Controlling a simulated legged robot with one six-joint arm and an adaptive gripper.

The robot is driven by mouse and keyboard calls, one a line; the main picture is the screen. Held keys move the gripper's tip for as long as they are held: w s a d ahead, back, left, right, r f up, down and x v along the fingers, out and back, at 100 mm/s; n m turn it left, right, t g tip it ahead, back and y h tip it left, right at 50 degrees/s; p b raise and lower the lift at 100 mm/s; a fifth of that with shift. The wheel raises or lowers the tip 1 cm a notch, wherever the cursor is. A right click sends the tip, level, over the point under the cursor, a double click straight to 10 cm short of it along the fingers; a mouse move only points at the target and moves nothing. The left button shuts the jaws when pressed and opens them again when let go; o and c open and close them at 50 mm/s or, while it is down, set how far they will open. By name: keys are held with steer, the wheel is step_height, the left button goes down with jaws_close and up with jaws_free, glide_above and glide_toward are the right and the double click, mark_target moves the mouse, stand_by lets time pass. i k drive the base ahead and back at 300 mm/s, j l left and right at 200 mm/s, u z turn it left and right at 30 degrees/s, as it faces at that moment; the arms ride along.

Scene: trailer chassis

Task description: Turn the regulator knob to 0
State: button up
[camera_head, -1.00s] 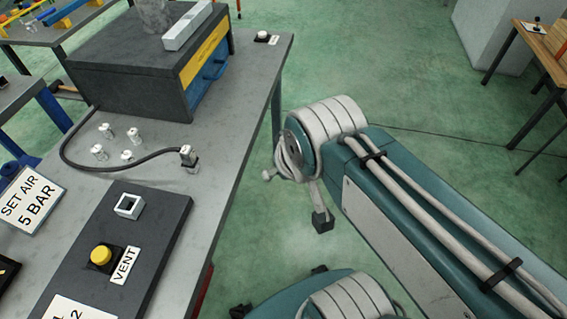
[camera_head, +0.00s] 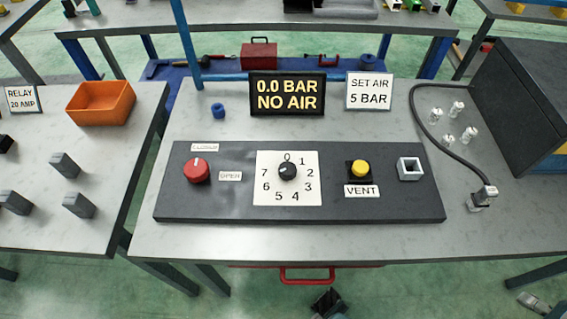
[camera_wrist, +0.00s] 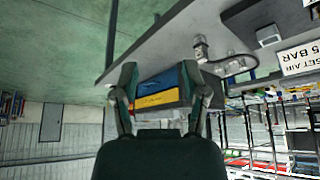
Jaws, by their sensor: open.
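The regulator knob (camera_head: 287,171) is small, round and black. It sits at the middle of a white dial plate (camera_head: 265,195) numbered 0 to 7, with 0 at the top. Its pointer is too small to read surely. The plate is on a dark panel (camera_head: 330,208) on the grey bench. A display (camera_head: 287,94) behind reads "0.0 BAR NO AIR". My gripper (camera_wrist: 160,72) shows in the wrist view, fingers spread and nothing between them. It is apart from the knob, which that view does not show; the bench lies beyond the fingers.
A red knob (camera_head: 196,170) is left of the dial; a yellow VENT button (camera_head: 360,171) and square socket (camera_head: 410,169) are right. A "SET AIR 5 BAR" sign (camera_head: 369,92) stands behind. A black hose (camera_head: 433,130) curves at the right near a dark box (camera_head: 525,95). The front bench strip is clear.

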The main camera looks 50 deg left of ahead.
mark_target(287, 170)
steer(key=u, duration=2.15)
